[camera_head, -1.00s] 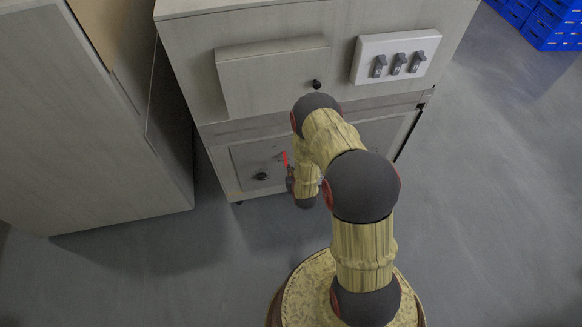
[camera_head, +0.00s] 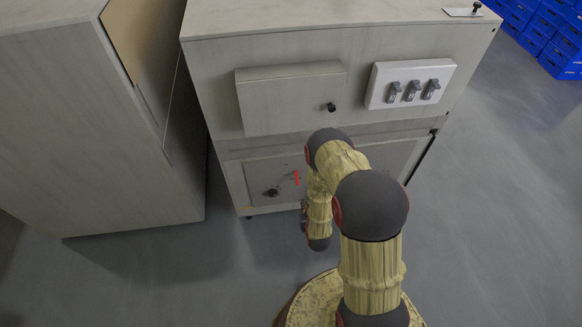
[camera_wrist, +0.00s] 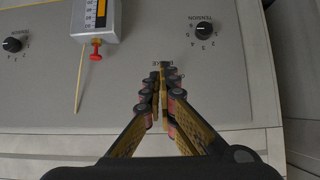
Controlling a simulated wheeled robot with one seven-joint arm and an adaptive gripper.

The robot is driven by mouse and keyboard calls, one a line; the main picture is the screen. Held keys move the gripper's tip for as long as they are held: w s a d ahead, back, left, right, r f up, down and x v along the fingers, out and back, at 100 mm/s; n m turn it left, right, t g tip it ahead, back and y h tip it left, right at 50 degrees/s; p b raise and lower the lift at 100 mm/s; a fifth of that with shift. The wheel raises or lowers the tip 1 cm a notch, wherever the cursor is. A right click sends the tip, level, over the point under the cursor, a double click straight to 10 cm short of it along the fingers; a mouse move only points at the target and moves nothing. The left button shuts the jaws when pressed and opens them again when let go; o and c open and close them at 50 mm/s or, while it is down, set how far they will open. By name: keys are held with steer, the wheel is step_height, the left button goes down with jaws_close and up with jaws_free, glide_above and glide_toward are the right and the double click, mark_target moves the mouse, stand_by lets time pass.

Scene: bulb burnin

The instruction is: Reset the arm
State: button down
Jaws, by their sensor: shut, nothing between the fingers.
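My gripper shows in the wrist view (camera_wrist: 160,78) with its fingers together and nothing between them. It points at a grey panel (camera_wrist: 225,85) that carries dial knobs and a gauge. In the head view my arm reaches down in front of the cabinet (camera_head: 205,75), and the gripper end is small, dark and partly hidden by the arm. The cabinet's lower panel (camera_head: 255,172) has a dark knob (camera_head: 271,192) and a red mark (camera_head: 296,178), just up and left of my gripper.
A white switch box (camera_head: 376,99) with three switches and a flat box (camera_head: 285,95) sit on the cabinet's upper front. A tall grey cabinet (camera_head: 90,130) stands at left. Blue crates (camera_head: 555,40) are at the upper right. The floor (camera_head: 490,200) at right is clear.

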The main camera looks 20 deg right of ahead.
steer(key=s+a+f+g+y, duration=0.1)
steer(key=s+a+f+g, duration=0.2)
steer(key=s, duration=0.4)
steer(key=s+a+f+g+y, duration=0.1)
steer(key=s+f+g, duration=0.1)
steer(key=s+g, duration=0.35)
steer(key=s+a+r+n+t, duration=0.1)
steer(key=s+a+r, duration=0.2)
steer(key=r, duration=1.9)
steer(key=s+a+r+n+t+p, duration=0.1)
steer(key=s+a+r, duration=0.2)
steer(key=r, duration=1.9)
steer(key=s+a+r+n+t+y, duration=0.1)
steer(key=s+a+r, duration=0.2)
steer(key=r, duration=1.8)
steer(key=shift+s+a+r+t+p, duration=0.2)
steer(key=shift+s+r+t+p, duration=0.1)
steer(key=shift+s+r+t, duration=0.15)
steer(key=shift+d, duration=0.1)
